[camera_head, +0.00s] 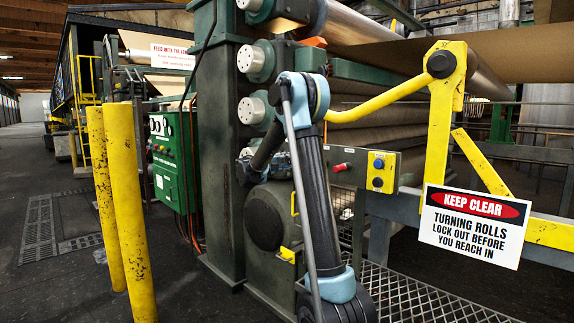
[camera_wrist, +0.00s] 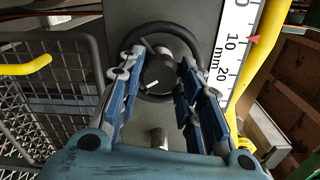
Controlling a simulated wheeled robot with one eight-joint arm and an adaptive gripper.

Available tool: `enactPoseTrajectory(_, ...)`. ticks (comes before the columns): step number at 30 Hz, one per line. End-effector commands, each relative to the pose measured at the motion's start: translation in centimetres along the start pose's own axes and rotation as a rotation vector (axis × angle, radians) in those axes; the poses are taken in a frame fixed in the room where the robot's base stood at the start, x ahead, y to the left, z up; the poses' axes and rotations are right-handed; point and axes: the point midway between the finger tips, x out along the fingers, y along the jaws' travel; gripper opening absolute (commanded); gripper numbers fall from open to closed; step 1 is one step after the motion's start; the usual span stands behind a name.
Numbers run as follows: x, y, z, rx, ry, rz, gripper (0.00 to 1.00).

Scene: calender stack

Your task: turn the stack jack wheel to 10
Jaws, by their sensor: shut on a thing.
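The stack jack wheel (camera_wrist: 143,32) is a black ring with a dark round hub (camera_wrist: 156,76) that bears a white mark, seen in the wrist view. My gripper (camera_wrist: 160,69) is shut on the wheel, with its blue fingers on either side of the hub; the exact contact is hard to see. Right of the wheel is a white mm scale (camera_wrist: 230,55) with 10 and 20 readable. A red pointer (camera_wrist: 254,39) stands beside the 10; I cannot tell the exact reading. I cannot make out the wheel in the head view.
In the head view, a yellow arm (camera_head: 385,98) and a keep-clear sign (camera_head: 472,226) stand at the right. Yellow posts (camera_head: 130,210) and a green control box (camera_head: 177,165) are at the left. A wire guard (camera_wrist: 60,85) and yellow bar (camera_wrist: 25,66) flank the wheel in the wrist view.

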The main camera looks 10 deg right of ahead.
Motion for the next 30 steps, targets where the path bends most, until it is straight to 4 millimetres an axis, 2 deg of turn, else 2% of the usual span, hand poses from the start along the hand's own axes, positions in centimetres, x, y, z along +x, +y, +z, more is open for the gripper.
enactPoseTrajectory(10,-0.1,0.2,0.2,0.000,-0.005,0.005,0.09)
enactPoseTrajectory(11,-0.1,0.2,0.2,0.000,-0.005,0.005,0.40)
enactPoseTrajectory(12,-0.1,0.2,0.2,0.000,-0.005,0.005,0.49)
enactPoseTrajectory(13,-0.1,0.2,0.2,0.000,-0.005,0.004,0.53)
enactPoseTrajectory(23,-0.1,0.1,0.1,0.000,-0.002,0.002,0.53)
enactPoseTrajectory(26,-0.7,0.1,0.1,0.000,-0.003,0.002,0.53)
enactPoseTrajectory(30,-2.5,0.1,0.1,0.000,-0.004,0.002,0.53)
